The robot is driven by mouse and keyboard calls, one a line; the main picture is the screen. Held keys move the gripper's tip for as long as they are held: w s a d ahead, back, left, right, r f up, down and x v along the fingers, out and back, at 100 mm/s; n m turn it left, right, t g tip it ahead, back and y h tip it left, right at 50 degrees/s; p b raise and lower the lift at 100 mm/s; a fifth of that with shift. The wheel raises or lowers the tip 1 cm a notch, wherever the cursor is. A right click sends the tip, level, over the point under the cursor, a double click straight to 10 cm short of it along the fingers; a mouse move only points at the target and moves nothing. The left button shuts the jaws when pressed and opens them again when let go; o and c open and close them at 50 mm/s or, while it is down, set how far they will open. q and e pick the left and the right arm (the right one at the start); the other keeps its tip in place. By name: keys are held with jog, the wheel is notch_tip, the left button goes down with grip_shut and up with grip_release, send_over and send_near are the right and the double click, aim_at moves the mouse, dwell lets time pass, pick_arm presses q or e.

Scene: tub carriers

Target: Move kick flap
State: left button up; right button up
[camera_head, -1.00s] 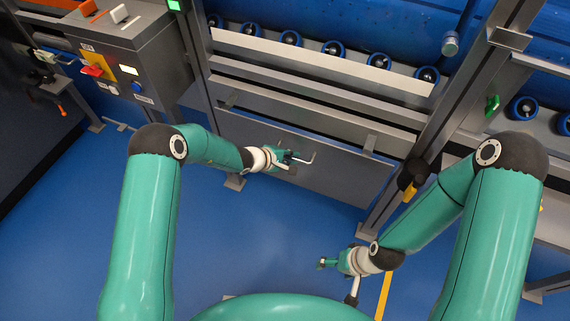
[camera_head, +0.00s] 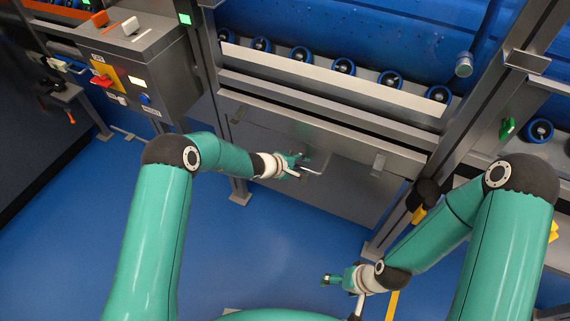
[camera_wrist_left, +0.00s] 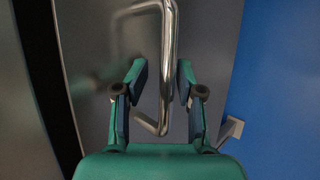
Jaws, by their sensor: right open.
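The kick flap (camera_head: 345,190) is a grey panel low in the conveyor frame, with a bent metal handle (camera_head: 318,165) on it. My left gripper (camera_head: 299,164) is at this handle. In the left wrist view, the shiny handle bar (camera_wrist_left: 168,60) passes between the spread fingers (camera_wrist_left: 165,85), with a gap on the left finger's side. The right finger is close to the bar; I cannot tell whether it touches. My right gripper (camera_head: 330,280) is open and empty, low over the floor, apart from the flap.
Blue rollers (camera_head: 345,67) line the conveyor above the flap. A grey control box (camera_head: 140,60) with a red switch stands at the upper left. A frame post (camera_head: 470,110) stands right of the flap. The blue floor (camera_head: 270,240) is clear in front.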

pick_arm(q)
jog(key=shift+d, duration=0.15)
jog(key=shift+r, duration=0.1)
jog(key=v, duration=1.2)
